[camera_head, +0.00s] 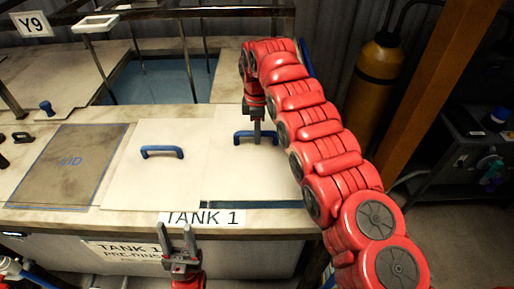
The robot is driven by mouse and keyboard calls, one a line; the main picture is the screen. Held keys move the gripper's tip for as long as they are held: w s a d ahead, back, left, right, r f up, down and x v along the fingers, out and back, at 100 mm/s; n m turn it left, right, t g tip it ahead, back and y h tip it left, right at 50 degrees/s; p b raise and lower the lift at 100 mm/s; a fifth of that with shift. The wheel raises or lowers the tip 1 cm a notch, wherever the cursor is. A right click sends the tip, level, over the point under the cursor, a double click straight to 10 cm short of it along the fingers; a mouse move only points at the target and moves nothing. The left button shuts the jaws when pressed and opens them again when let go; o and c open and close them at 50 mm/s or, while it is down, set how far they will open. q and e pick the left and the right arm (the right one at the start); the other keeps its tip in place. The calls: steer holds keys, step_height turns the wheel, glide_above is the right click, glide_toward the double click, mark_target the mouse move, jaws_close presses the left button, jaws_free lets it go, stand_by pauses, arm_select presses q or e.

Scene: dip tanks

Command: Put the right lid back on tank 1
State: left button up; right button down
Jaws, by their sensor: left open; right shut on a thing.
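The right lid (240,175) is a pale panel with a blue handle (243,136), over the right part of tank 1 (110,225). A narrow dark blue strip of opening (268,204) shows along its front edge. I cannot tell whether the lid rests on the rim or is slightly raised. My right gripper (258,136) is shut on the lid's handle, reaching down from above; my red arm hides the lid's right side. My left gripper (177,238) is open and empty, in front of the tank below the TANK 1 label (203,218).
The left lid (145,185) with its blue handle (162,151) lies beside the right lid. A brown panel marked LID (70,165) lies further left. Behind is an open tank with blue liquid (165,80) under a metal frame. An orange post (435,85) stands at right.

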mark_target(257, 147)
steer(key=shift+f, duration=0.3)
steer(key=shift+s+f+p, duration=0.1)
steer(key=shift+f+p, duration=0.5)
steer(key=shift+f, duration=0.1)
step_height(257, 147, down, 3)
steer(key=shift+f+p, duration=0.15)
steer(key=shift+p, duration=0.7)
steer(key=shift+f, duration=0.15)
steer(key=c, duration=0.8)
jaws_free()
steer(key=shift+o, duration=0.2)
